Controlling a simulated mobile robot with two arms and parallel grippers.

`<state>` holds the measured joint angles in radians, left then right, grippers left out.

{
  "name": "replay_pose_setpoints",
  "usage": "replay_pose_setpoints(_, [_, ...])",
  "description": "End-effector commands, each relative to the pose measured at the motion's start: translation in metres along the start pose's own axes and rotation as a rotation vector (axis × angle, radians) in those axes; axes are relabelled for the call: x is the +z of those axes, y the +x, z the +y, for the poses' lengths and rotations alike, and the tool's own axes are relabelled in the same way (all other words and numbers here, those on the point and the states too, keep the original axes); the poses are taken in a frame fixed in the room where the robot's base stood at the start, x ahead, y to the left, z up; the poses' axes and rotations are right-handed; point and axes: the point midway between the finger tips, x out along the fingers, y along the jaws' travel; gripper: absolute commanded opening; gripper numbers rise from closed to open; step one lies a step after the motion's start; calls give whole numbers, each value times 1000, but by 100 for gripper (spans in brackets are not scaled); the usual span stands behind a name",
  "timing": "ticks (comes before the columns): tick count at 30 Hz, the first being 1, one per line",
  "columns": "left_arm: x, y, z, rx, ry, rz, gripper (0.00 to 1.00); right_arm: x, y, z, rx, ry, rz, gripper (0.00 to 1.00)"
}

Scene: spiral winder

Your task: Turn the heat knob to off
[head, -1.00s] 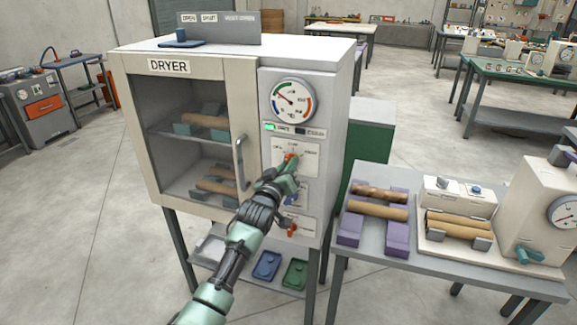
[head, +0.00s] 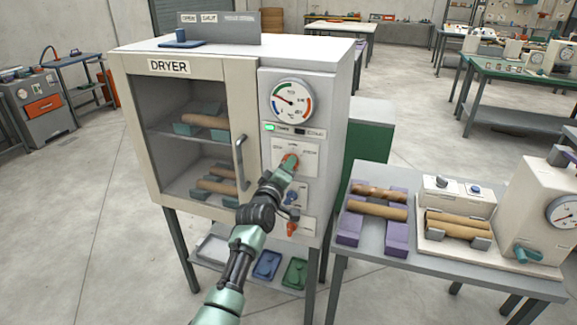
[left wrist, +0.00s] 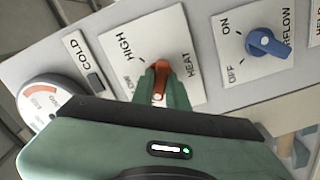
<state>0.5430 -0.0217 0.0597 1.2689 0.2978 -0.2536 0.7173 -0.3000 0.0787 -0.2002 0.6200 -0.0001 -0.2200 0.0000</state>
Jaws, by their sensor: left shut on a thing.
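The dryer (head: 245,75) stands in the middle of the head view with its control panel on the right of the door. The orange-red heat knob (head: 290,160) is the upper knob on the panel. It also shows in the left wrist view (left wrist: 160,74), on a white plate marked HEAT and HIGH; the plate's lower lettering is partly hidden. My left gripper (head: 286,167) is shut on this knob, its green fingers covering part of it. The exact setting of the knob is unclear. My right gripper is out of view.
The blue airflow knob (left wrist: 265,43) sits beside the heat plate, with a red knob (head: 292,229) lower on the panel. A round gauge (head: 291,101) and a lit green lamp (head: 269,128) are above. The door handle (head: 241,163) is close left; a side table (head: 455,282) stands right.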

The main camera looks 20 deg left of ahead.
Motion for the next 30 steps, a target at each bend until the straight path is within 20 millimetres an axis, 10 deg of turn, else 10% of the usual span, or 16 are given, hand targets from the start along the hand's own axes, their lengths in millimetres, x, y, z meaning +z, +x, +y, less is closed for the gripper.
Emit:
replay_pose_setpoints(11, [2, 0, -1, -2, -11, -3, 0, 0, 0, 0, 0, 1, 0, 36])
replay_pose_setpoints(12, [2, 0, -1, -2, -11, -3, 23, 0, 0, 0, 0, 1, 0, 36])
replay_pose_setpoints(14, [2, 0, -1, -2, -11, -3, 36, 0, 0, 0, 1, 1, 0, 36])
replay_pose_setpoints(30, [2, -21, -2, 0, -8, -1, 36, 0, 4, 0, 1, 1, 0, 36])
